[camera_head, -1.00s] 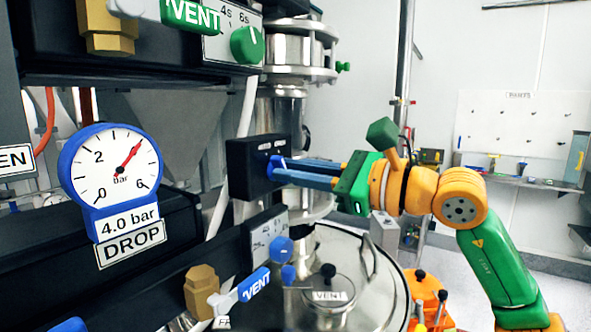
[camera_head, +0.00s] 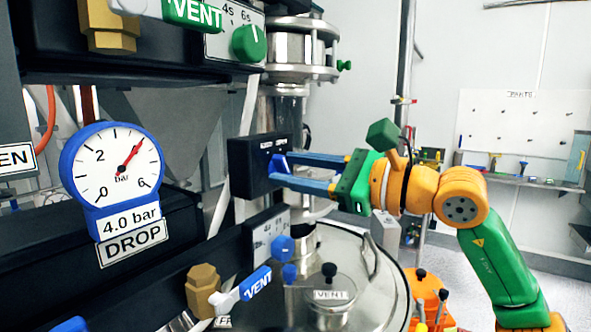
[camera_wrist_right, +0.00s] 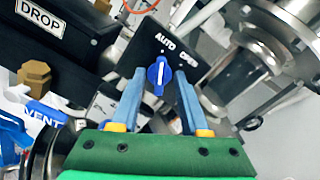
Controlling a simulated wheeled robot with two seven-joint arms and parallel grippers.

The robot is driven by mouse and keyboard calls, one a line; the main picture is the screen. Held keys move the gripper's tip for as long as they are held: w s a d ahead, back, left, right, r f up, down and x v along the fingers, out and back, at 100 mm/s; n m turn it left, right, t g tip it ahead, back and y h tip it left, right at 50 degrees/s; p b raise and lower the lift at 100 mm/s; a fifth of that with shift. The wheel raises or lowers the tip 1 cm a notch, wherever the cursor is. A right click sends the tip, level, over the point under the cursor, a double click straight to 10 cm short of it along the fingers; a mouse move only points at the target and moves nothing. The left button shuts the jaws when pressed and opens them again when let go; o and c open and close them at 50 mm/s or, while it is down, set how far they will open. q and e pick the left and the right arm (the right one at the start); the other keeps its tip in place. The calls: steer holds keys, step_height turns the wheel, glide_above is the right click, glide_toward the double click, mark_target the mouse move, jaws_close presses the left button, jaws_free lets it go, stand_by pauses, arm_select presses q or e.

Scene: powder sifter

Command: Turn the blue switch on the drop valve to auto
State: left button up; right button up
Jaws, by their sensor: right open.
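The blue switch (camera_wrist_right: 159,74) is a round knob with a white mark, on a black box (camera_head: 240,168) with AUTO and OPEN lettering. In the right wrist view its mark points roughly up, between the two words, and I cannot tell an exact setting. My right gripper (camera_head: 279,168) is open in front of the box. Its blue fingers stand on either side of the knob, with visible gaps in the wrist view (camera_wrist_right: 158,80). In the head view the fingers partly hide the knob. My left gripper is not in view.
A blue gauge (camera_head: 112,170) marked DROP is at the left. A blue VENT lever (camera_head: 255,284) and a lidded steel vessel (camera_head: 350,265) lie below. A steel pipe (camera_head: 288,105) rises behind the box.

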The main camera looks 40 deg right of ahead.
steer(key=shift+s+d+f+b, duration=0.15)
steer(key=shift+s+d+b, duration=0.05)
steer(key=shift+s+b, duration=0.15)
steer(key=b+v, duration=0.2)
steer(key=v, duration=0.4)
steer(key=shift+s+b, duration=0.2)
steer(key=shift+b, duration=0.15)
